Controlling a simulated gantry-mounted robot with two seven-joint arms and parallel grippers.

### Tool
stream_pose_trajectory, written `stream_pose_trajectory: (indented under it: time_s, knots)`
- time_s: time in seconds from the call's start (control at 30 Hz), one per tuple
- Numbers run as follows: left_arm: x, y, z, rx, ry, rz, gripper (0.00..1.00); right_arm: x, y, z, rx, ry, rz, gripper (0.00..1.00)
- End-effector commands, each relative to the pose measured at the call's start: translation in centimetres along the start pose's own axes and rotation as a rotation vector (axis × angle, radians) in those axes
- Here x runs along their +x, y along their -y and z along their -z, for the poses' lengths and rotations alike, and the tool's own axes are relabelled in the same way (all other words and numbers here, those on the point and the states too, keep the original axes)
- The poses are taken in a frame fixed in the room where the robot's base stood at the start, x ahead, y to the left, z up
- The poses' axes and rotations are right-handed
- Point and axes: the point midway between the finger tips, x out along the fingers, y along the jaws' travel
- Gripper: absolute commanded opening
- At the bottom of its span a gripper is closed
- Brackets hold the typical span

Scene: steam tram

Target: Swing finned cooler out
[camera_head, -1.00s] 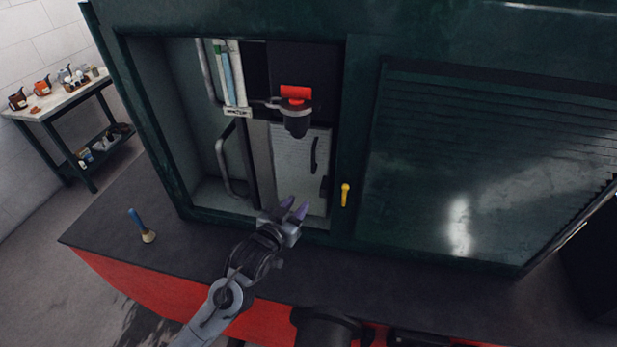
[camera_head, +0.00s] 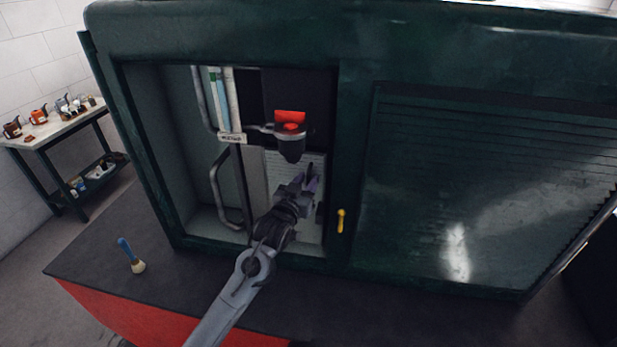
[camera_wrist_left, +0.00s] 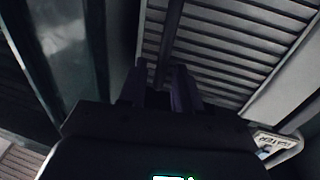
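The finned cooler (camera_head: 280,165) is a pale ribbed panel inside the open bay, standing upright and looking closed. Its dark upright handle (camera_head: 311,170) is partly hidden by my left gripper (camera_head: 304,184), which is in front of the panel. In the left wrist view the ribs of the cooler (camera_wrist_left: 230,45) fill the upper right, and the handle (camera_wrist_left: 169,40) runs down toward the gap between the fingers. The left fingers (camera_wrist_left: 160,82) are apart there, with the bar between or just beyond them; contact cannot be told. My right gripper is out of view.
A yellow lever (camera_head: 340,220) is on the post at right.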

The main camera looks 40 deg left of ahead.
Motion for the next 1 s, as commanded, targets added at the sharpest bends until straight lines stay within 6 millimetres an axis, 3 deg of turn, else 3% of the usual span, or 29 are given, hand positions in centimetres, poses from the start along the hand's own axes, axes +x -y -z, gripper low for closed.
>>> stream_pose_trajectory:
  time_s: [0.2,0.53,0.73,1.0]
  knots:
    - [1.5,0.0,0.0,-0.001,0.000,0.000,0.33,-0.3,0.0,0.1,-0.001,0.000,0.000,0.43]
    - [1.7,0.0,0.0,0.000,0.000,0.000,0.33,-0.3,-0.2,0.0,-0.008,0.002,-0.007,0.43]
    - [1.7,0.0,0.0,0.000,0.001,0.000,0.02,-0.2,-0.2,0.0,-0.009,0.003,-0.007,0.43]
    - [1.7,0.0,0.0,0.000,0.001,0.000,0.00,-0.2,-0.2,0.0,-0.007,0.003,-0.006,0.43]
